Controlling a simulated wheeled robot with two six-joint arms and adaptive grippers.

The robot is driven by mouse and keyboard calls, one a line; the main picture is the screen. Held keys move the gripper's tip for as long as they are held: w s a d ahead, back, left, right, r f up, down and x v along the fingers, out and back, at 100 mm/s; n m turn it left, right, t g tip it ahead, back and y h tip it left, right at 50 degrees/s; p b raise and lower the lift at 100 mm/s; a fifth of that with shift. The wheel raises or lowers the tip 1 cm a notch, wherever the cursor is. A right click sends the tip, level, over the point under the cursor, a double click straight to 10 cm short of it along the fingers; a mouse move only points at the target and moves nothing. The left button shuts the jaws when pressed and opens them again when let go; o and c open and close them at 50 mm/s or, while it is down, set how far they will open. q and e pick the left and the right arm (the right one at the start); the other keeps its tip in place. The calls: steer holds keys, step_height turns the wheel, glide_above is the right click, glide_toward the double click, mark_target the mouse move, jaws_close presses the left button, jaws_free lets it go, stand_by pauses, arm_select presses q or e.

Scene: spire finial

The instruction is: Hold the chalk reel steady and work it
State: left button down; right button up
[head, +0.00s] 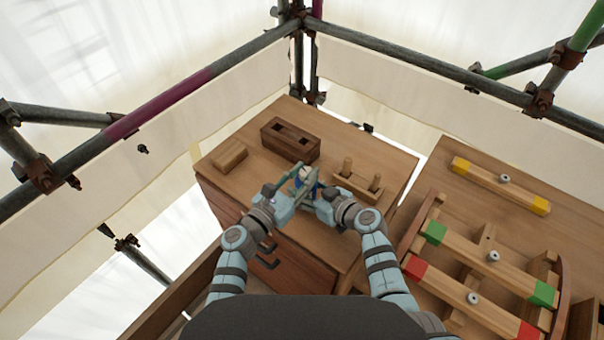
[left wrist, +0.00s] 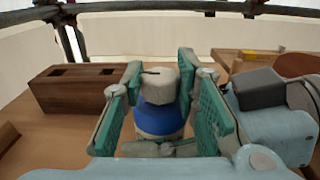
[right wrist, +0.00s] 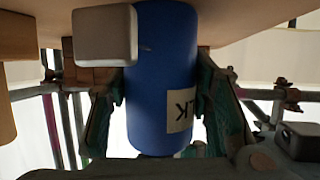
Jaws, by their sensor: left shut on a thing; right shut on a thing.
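The chalk reel (head: 309,181) is a blue cylinder above the wooden cabinet top, between both grippers. In the left wrist view the reel (left wrist: 160,118) is blue with a pale grey faceted piece at its top. In the right wrist view the reel (right wrist: 162,75) shows a pale label, partly cut off, and a pale block-like piece at its side. My left gripper (head: 299,177) is shut on the reel, green fingers on both sides. My right gripper (right wrist: 163,105) is shut on its blue body. The exact contact spots are partly hidden.
A bench at right holds a wooden frame and a colour-ended bar (head: 500,184). Scaffold poles stand behind.

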arm_select(q)
steer(key=shift+w+a+m+g+h, duration=0.1)
steer(key=shift+m+g+h, duration=0.3)
steer(key=shift+h, duration=0.1)
steer(key=m+g+h, duration=0.1)
steer(key=g, duration=0.1)
steer(key=m+g+h, duration=0.1)
steer(key=m+g, duration=0.1)
steer(key=m+g+h, duration=0.1)
steer(key=h, duration=0.1)
steer(key=shift+w+a+f+m+g, duration=0.2)
steer(key=shift+w+m+g, duration=0.1)
steer(key=shift+g, duration=0.1)
steer(key=shift+m+g+h, duration=0.3)
steer(key=shift+g, duration=0.1)
steer(key=shift+r, duration=0.1)
steer(key=c, duration=1.2)
jaws_free()
steer(key=shift+s, duration=0.1)
